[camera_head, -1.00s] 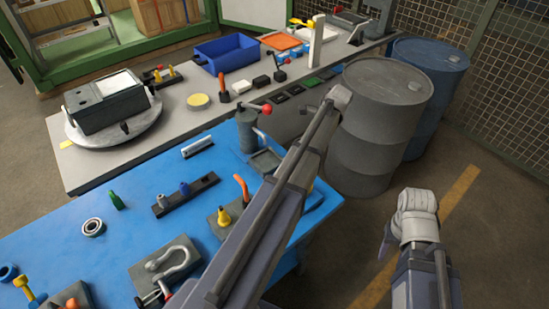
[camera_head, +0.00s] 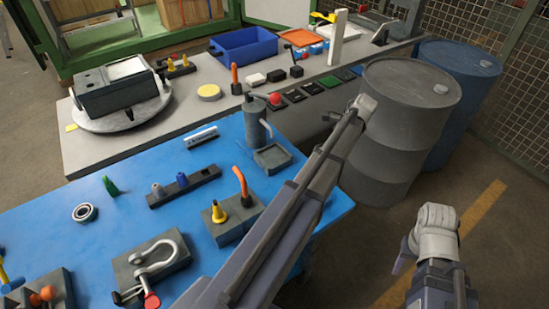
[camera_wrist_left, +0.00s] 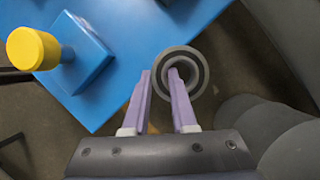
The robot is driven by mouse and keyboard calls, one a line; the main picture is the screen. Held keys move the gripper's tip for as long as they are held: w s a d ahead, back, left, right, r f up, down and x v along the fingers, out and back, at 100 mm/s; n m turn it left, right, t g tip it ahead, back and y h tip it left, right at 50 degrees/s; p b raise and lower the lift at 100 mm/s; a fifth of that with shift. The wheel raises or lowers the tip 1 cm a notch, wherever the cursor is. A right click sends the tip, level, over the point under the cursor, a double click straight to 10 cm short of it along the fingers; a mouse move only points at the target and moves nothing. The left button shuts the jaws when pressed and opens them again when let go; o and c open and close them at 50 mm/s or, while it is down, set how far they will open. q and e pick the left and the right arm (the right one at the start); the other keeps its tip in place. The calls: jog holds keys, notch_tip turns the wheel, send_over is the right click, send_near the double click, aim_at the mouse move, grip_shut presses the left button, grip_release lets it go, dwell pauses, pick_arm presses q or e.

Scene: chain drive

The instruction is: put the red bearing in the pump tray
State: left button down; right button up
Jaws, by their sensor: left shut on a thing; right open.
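My left gripper (camera_wrist_left: 160,75) is shut on the wall of a thick grey ring, which looks like a bearing (camera_wrist_left: 202,72), one finger in its hole. No red shows on it. The ring appears beyond the blue table's edge, over the floor.
A silver bearing (camera_head: 84,212) lies on the blue table (camera_head: 150,225). A dark peg block (camera_head: 205,175), an orange-handled block (camera_head: 240,225) and a shackle block (camera_head: 175,265) stand near. A yellow knob (camera_wrist_left: 32,48) rises close to my left gripper. Drums (camera_head: 400,140) stand right.

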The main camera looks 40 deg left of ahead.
pick_arm(q)
send_near(271, 161)
jog(key=f, duration=0.2)
jog(key=w+d+f, duration=0.1)
jog(key=f, duration=0.1)
jog(key=s+a, duration=0.2)
jog(key=a, duration=0.1)
jog(key=shift+s+a, duration=0.1)
jog(key=shift+s, duration=0.2)
jog(key=shift+w+f+b, duration=0.15)
jog(key=shift+f+b, duration=0.65)
jog(key=shift+f, duration=0.05)
jog(key=shift+f, duration=0.1)
jog(key=c, duration=1)
grip_release()
